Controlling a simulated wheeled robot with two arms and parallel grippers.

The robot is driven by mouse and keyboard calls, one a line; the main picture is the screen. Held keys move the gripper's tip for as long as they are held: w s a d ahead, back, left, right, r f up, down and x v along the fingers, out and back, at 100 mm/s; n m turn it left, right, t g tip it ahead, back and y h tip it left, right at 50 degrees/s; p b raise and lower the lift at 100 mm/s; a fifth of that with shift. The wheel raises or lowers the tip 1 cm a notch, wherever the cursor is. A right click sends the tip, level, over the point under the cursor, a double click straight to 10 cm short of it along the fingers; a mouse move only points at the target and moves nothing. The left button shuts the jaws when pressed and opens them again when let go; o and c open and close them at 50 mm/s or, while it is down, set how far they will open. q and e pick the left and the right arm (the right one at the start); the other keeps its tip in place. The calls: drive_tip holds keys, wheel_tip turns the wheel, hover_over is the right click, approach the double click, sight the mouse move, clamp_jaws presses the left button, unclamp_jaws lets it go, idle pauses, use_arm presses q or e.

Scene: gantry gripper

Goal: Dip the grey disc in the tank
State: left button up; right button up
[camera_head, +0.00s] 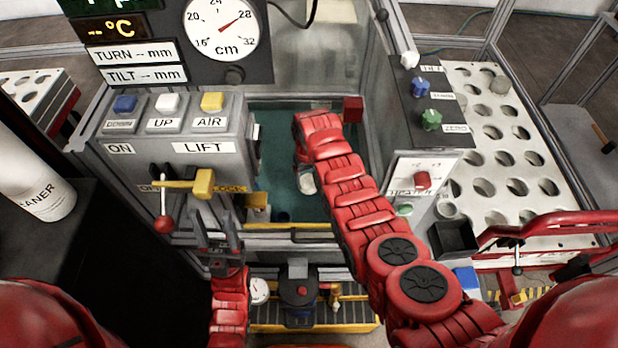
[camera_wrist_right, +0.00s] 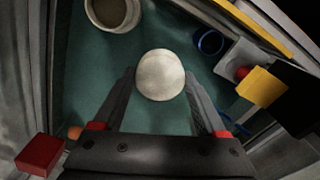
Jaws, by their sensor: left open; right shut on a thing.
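The grey disc (camera_wrist_right: 160,75), pale and round, sits between the fingertips of my right gripper (camera_wrist_right: 160,88) in the right wrist view, and the gripper is shut on it. In the head view a pale part of the disc (camera_head: 306,184) shows beside my red right arm, over the teal tank (camera_head: 275,175). The arm hides most of the right gripper there. I cannot tell whether the disc is under the liquid. My left gripper (camera_head: 213,222) is open at the front of the lift panel, below the yellow handle (camera_head: 203,183).
The lift panel (camera_head: 185,135) with a red-knobbed lever (camera_head: 163,222) stands left of the tank. A dial (camera_head: 222,28) is above it. A perforated rack (camera_head: 500,150) stands at the right. A beige cup (camera_wrist_right: 113,10) and a blue ring (camera_wrist_right: 210,42) are in the tank.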

wheel_tip(320, 180, down, 18)
drive_tip(key=b, duration=1.5)
drive_tip(key=shift+r, duration=0.15)
idle(1.9)
wheel_tip(320, 180, up, 16)
drive_tip(key=p, duration=1.4)
drive_tip(key=shift+r, duration=0.1)
wheel_tip(320, 180, up, 2)
drive_tip(key=shift+p, duration=0.75)
